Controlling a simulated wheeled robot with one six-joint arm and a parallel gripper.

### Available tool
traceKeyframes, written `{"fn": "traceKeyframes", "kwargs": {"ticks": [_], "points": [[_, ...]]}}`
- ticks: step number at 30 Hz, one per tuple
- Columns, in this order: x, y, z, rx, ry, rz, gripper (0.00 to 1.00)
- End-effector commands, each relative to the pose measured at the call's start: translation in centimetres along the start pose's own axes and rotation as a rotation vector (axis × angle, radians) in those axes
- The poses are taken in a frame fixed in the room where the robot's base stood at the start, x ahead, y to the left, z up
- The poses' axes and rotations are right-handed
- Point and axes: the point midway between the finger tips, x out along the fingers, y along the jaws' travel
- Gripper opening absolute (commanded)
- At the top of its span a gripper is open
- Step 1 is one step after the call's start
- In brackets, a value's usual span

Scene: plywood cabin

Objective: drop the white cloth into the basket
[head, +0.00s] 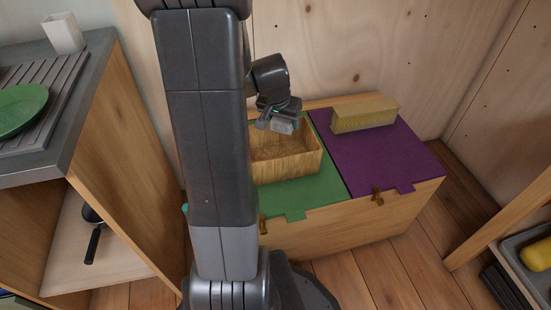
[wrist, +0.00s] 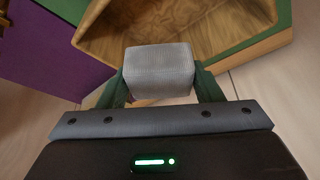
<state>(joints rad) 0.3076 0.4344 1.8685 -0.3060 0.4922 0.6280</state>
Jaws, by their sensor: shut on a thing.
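The white cloth (wrist: 158,70) is a small pale grey-white block-like bundle. My gripper (wrist: 160,88) is shut on it, with a dark green finger on either side in the wrist view. In the head view my gripper (head: 276,118) and the cloth (head: 282,126) are over the far part of the basket (head: 296,168). The basket is an open wooden-looking box on the green lid of a chest; its inside looks empty where it shows. My arm hides its left side. The basket also shows behind the cloth in the wrist view (wrist: 100,25).
The wooden chest (head: 345,222) has a green lid mat (head: 300,197) and a purple one (head: 400,158). A yellowish block (head: 364,114) lies on the purple part. A counter with a green plate (head: 18,108) stands at left. A shelf with a yellow item (head: 537,255) is at right.

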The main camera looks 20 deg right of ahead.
Motion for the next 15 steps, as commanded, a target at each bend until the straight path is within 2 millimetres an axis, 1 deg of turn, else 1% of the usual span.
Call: {"fn": "traceKeyframes", "kwargs": {"ticks": [1, 3, 11, 12, 14, 15], "points": [[0.72, 0.01, 0.30, 0.000, -0.001, 0.000, 0.35], [0.94, 0.01, 0.40, 0.000, 0.000, 0.000, 0.35], [0.88, 0.00, 0.36, 0.000, 0.000, 0.000, 0.35], [0.88, 0.00, 0.36, 0.000, 0.000, 0.000, 0.65], [0.87, 0.00, 0.35, 0.000, 0.000, 0.000, 0.77], [0.87, -0.01, 0.35, 0.000, 0.000, 0.000, 0.85]]}}
